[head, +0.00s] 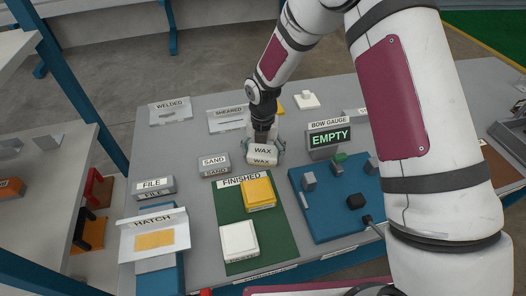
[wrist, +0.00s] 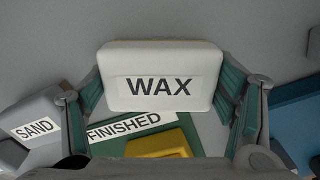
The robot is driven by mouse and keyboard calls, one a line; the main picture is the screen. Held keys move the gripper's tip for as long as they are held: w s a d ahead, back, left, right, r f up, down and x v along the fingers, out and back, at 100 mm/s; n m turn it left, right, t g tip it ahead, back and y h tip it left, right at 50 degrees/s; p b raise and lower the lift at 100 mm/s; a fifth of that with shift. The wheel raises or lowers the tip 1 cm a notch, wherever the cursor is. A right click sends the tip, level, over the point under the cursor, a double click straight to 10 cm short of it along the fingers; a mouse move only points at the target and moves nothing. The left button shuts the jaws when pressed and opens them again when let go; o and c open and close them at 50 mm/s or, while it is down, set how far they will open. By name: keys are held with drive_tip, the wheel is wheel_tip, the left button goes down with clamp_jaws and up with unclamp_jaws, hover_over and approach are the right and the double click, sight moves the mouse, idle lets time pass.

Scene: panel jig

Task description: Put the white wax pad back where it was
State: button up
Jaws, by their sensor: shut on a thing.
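The white wax pad (head: 263,150) is a pale block labelled WAX. My gripper (head: 264,147) is shut on it, near the middle of the grey table. In the wrist view the wax pad (wrist: 159,78) sits between the two green-padded fingers, its label facing the camera. The head view shows a second WAX label just below the first, on the pad's front or on something under it; I cannot tell which. Whether the pad touches the table is unclear.
The SAND block (head: 214,165) stands just left of the pad and the FILE block (head: 154,187) farther left. The green FINISHED mat (head: 278,233) holds a yellow and a white piece. The blue jig plate (head: 325,226) and the BOW GAUGE (head: 328,138), reading EMPTY, are right.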

drive_tip(key=o, duration=1.1)
drive_tip(key=shift+f, duration=0.1)
